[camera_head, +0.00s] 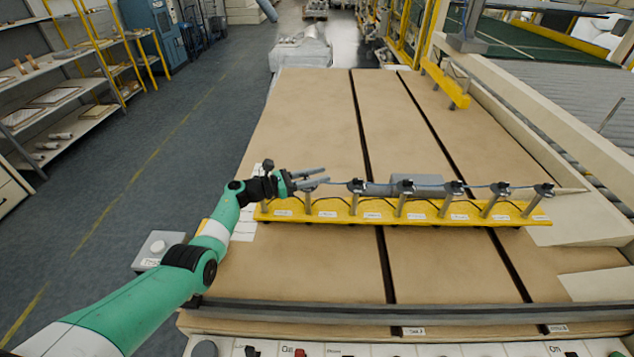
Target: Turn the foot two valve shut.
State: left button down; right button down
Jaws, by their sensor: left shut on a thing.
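A yellow bar (370,212) lies across the brown table, with a row of upright grey posts topped by small dark valves. Small white labels (327,214) run along the bar, too small to read, so I cannot tell which valve is foot two. Other valves (355,186) stand to the right, clear of the gripper. My right gripper is out of view.
A thin grey line and a thicker grey cylinder (425,187) run along the post tops. The brown table (310,115) is clear behind the bar. A control panel (400,348) lines the front edge. Shelves (60,100) stand at the left, machine rails (540,140) at the right.

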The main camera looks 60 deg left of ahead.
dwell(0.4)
pick_arm(q)
jog(key=c, duration=0.5)
grip_release()
jog(key=s+d+r+p, duration=0.7)
jog(key=s+d+r, duration=0.2)
jog(key=r, duration=0.4)
jog(key=shift+s+d, duration=0.3)
jog(key=shift+d, duration=0.35)
